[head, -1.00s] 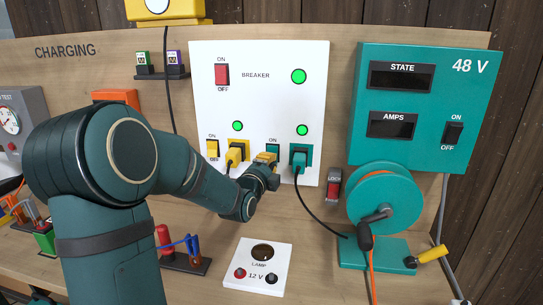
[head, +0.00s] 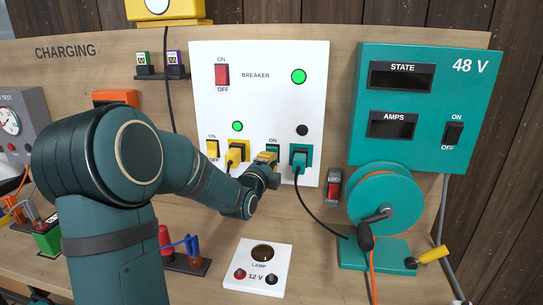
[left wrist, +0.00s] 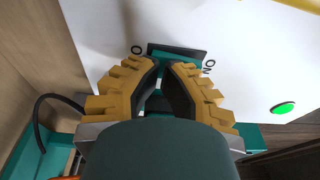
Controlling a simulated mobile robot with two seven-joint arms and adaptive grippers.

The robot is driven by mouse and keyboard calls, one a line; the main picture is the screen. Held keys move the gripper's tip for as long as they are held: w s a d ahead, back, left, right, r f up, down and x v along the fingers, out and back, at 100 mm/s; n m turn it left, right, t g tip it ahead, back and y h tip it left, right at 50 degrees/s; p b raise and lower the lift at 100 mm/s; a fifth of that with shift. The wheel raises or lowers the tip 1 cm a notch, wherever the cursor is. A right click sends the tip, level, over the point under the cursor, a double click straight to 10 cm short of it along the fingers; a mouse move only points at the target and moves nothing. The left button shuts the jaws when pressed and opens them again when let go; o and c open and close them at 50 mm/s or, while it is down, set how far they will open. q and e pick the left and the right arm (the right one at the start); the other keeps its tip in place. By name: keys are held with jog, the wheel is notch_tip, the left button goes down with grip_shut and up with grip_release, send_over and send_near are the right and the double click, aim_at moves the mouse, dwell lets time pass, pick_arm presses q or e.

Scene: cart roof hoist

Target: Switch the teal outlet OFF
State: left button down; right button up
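The teal outlet (head: 301,155) is on the white panel with a black-corded teal plug in it. The round lamp (head: 302,130) above it is dark. Its teal switch (head: 273,147) is left of the outlet, with ON above. My left gripper (head: 267,158) is at this switch and hides its lower part. In the left wrist view, the yellow fingertips (left wrist: 164,66) nearly meet over the switch (left wrist: 182,54), between its O and ON markings. They hold nothing that I can see; whether they touch the switch is unclear. My right gripper is out of view.
A yellow switch (head: 213,148) and a plugged yellow outlet (head: 236,153) are close on the left, under a lit green lamp (head: 237,126). The red breaker switch (head: 222,75) is above. A teal cable reel (head: 384,203) stands to the right.

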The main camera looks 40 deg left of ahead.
pick_arm(q)
jog(key=d+r+v, duration=0.1)
jog(key=v, duration=0.5)
jog(key=shift+s+d, duration=0.15)
dwell(0.4)
jog(key=shift+r, duration=0.1)
dwell(0.3)
